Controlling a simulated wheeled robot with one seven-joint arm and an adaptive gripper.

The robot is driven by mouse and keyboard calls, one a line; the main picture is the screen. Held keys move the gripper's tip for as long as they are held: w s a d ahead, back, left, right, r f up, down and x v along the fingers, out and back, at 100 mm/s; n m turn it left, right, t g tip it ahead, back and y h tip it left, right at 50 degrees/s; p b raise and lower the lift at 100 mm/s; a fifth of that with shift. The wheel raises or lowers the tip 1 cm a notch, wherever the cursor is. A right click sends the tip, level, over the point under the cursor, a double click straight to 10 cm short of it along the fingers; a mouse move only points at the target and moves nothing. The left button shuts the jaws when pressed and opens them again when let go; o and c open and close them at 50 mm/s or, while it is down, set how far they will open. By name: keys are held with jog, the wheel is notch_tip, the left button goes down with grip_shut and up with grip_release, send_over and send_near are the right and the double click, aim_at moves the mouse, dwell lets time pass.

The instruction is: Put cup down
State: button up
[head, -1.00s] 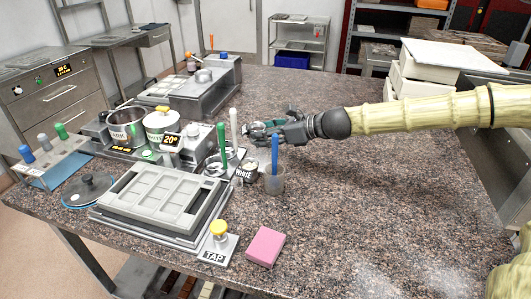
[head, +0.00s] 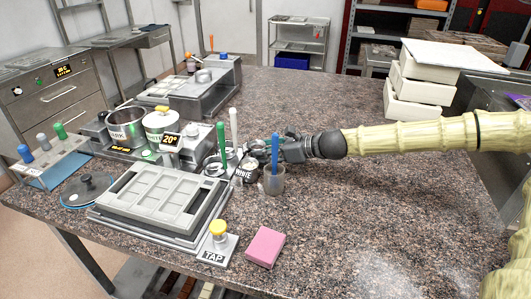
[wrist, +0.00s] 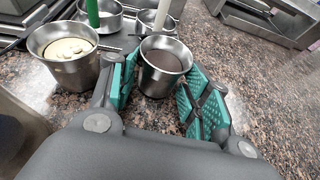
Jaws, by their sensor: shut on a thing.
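A metal cup with dark brown contents (wrist: 164,68) stands upright between the green-padded fingers of my gripper (wrist: 162,95) in the wrist view. The gripper is shut on this cup, low at the stone-patterned worktop. In the head view my gripper (head: 272,155) is partly behind a blue-handled tool, and the dark cup is hardly visible. A second metal cup with cream contents (wrist: 66,52) stands just left of the gripper; in the head view it is the cup labelled WHITE (head: 245,172). Whether the held cup's base touches the worktop cannot be told.
A clear beaker (head: 272,181) with the blue-handled tool (head: 275,150) stands in front of my gripper. Small metal bowls (wrist: 108,18) with green and white handles lie beyond the cups. A grey mould (head: 160,200) and a pink block (head: 266,246) are nearer.

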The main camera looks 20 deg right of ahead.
jog(key=shift+f, duration=0.15)
jog(key=o, duration=1)
jog(key=shift+v, duration=0.85)
jog(key=shift+p+v, duration=1.5)
jog(key=shift+v, duration=3.7)
